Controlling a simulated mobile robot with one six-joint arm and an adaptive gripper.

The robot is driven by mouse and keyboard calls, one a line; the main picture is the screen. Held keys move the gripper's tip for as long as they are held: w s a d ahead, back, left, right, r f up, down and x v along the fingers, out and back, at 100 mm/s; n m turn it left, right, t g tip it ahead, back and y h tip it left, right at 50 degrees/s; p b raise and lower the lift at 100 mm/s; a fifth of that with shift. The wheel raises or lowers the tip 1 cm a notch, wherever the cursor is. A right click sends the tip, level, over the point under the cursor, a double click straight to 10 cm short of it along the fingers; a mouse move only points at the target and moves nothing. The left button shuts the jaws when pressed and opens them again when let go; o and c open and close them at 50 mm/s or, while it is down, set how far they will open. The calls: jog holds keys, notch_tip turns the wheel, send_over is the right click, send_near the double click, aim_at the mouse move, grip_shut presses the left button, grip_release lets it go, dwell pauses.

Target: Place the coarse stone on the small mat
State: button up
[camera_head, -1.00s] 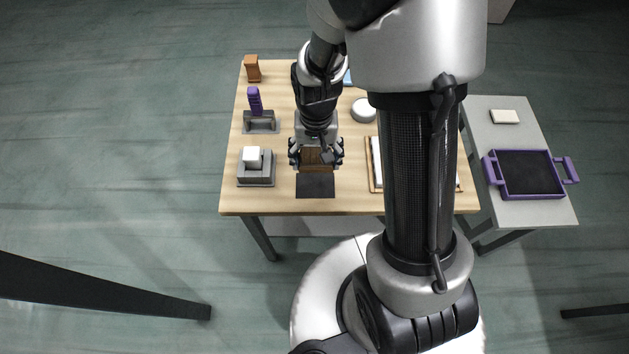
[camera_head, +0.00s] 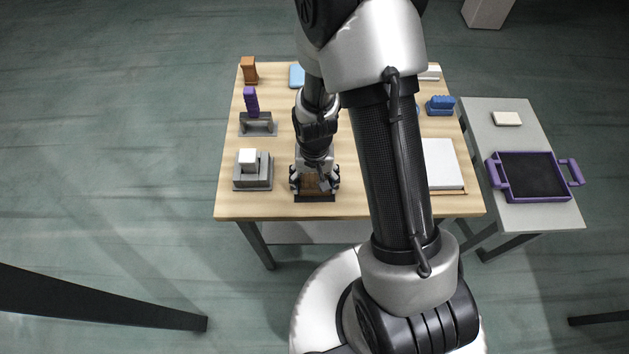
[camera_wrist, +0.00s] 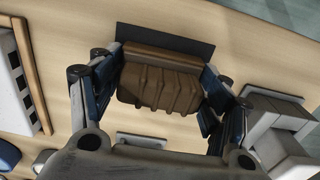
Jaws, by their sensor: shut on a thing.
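My gripper (camera_head: 315,183) is shut on a brown ridged block, which I take for the coarse stone (camera_head: 313,189). In the wrist view the stone (camera_wrist: 158,82) sits between the two fingers, its ribs facing the camera. The small dark mat (camera_head: 315,200) lies at the table's near edge; only a strip of it shows below the stone. In the wrist view the mat (camera_wrist: 165,33) shows as a dark band beyond the stone, which hides the rest. The stone overlaps the mat in both views. I cannot tell whether it touches the mat or hovers just above.
Left of my gripper stand a grey stepped block with a white cube (camera_head: 248,158) and a grey holder (camera_head: 257,126) with a purple piece (camera_head: 251,100). A white panel (camera_head: 442,165) lies right, partly behind my arm. A side table bears a purple-rimmed tray (camera_head: 533,175).

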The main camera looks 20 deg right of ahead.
jog(key=shift+f, duration=0.15)
jog(key=o, duration=0.9)
jog(key=shift+o, duration=0.2)
notch_tip(320, 180, up, 12)
jog(key=p, duration=0.4)
notch_tip(320, 180, up, 7)
jog(key=t, duration=0.1)
send_over(314, 178)
jog(key=s+r+n+t, duration=0.2)
jog(key=s+r, duration=0.5)
jog(key=r, duration=0.6)
jog(key=s+r+n+t, duration=0.1)
jog(key=s+r, duration=0.4)
jog(key=s, duration=0.3)
jog(key=shift+n+t, duration=0.3)
jog(key=shift+d+r, duration=0.1)
